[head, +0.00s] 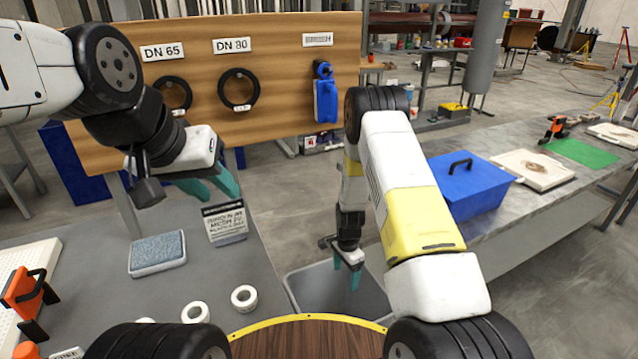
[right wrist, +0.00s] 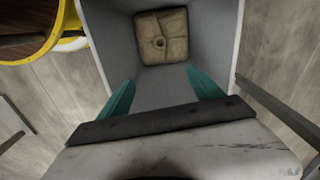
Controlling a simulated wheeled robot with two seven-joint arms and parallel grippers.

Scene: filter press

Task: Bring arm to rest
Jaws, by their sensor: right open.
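My right gripper (head: 348,274) points down over a grey bin (head: 310,287) between the two tables. Its teal fingers are apart and empty, and the right wrist view shows the gripper (right wrist: 162,92) from behind. A brown square pad (right wrist: 161,37) with a hole in its middle lies at the bottom of the bin in that view. It is apart from the fingers. My left gripper (head: 208,187) is above the left table, near a small printed sign (head: 226,222). Its teal fingers are apart with nothing seen between them.
The left table holds a grey-blue sponge-like block (head: 157,251), white rings (head: 244,297) and an orange clamp-like tool (head: 24,296). A blue box (head: 467,187) stands on the right table. A wooden board (head: 283,60) with black rings and a blue tool stands behind.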

